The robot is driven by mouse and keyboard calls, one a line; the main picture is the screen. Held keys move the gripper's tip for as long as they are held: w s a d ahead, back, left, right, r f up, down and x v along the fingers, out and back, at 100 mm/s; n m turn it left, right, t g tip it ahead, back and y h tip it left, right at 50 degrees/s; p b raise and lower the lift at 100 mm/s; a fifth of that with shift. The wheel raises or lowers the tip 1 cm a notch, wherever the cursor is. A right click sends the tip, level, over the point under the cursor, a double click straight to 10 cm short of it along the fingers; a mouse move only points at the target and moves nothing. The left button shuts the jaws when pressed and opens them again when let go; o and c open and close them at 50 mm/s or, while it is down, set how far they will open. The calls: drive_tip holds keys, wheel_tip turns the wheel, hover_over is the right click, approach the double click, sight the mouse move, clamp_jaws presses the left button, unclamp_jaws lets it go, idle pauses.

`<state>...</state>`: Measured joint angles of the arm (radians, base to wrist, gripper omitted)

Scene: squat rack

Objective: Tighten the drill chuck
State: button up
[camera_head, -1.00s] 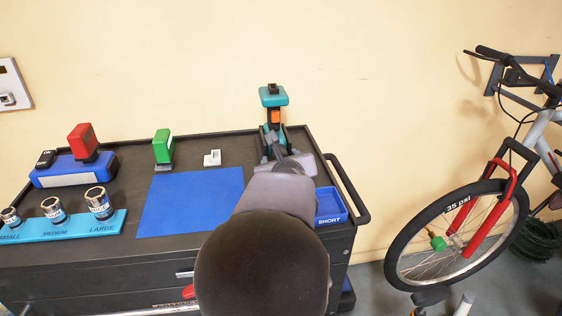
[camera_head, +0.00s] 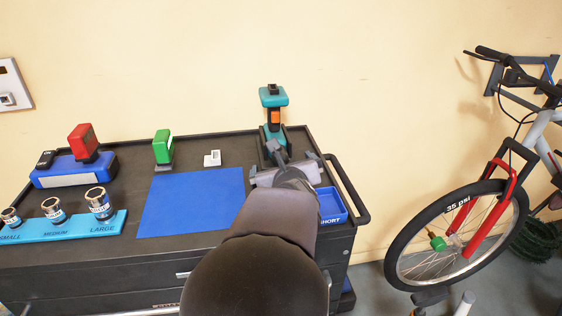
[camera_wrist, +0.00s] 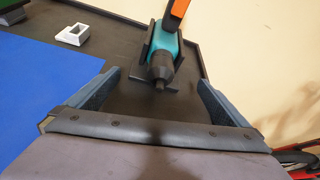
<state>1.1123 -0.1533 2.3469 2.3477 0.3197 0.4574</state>
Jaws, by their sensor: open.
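The teal drill (camera_head: 272,105) with an orange trigger stands on its battery end up in a dark holder at the back right of the black cart top. In the wrist view its dark chuck (camera_wrist: 162,70) points toward me. My gripper (camera_wrist: 153,92) is open and empty. Its two blue-grey fingers are spread wide, with the chuck ahead of them near the middle of the gap. The chuck appears apart from both fingers.
A blue mat (camera_head: 192,202) lies left of my arm. Behind it are a small white block (camera_head: 212,159) and a green-topped item (camera_head: 162,146). A blue tray (camera_head: 331,205) sits right of my arm. A socket rack (camera_head: 72,226) is at left, a bicycle (camera_head: 456,232) at far right.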

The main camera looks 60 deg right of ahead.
drive_tip(key=shift+s+a+p, duration=0.4)
drive_tip(key=shift+s+a, duration=1.2)
drive_tip(key=shift+w, duration=0.1)
